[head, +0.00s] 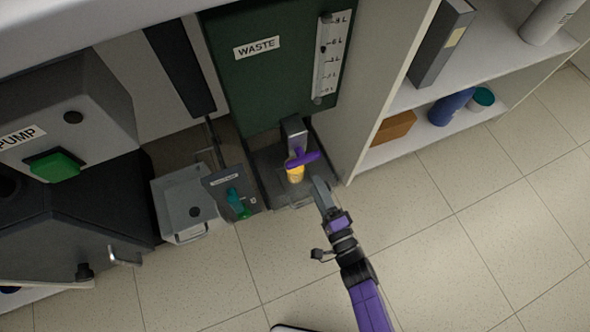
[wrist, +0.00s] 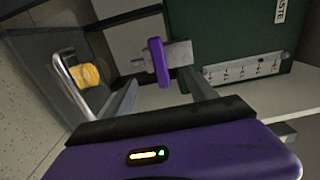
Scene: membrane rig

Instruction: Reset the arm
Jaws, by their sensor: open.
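My gripper (head: 319,184) is low in front of the green waste tank (head: 270,85), just right of its outlet. In the wrist view, my gripper (wrist: 163,88) has its two fingers apart with nothing between the tips. The purple valve handle (head: 303,158) sits on the grey outlet of the tank. In the wrist view, the purple handle (wrist: 158,62) lies beyond the fingertips, and I see no contact. A yellow cylinder (head: 295,174) is below the handle; it also shows in the wrist view (wrist: 91,75), beside a bent metal bar (wrist: 72,88).
A white shelf unit (head: 385,120) stands close on the right, holding a binder (head: 440,42) and several containers. A grey box (head: 184,203) and a panel with a teal valve (head: 236,198) stand left of the outlet. The pump (head: 60,100) is farther left. The tiled floor (head: 470,240) is clear.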

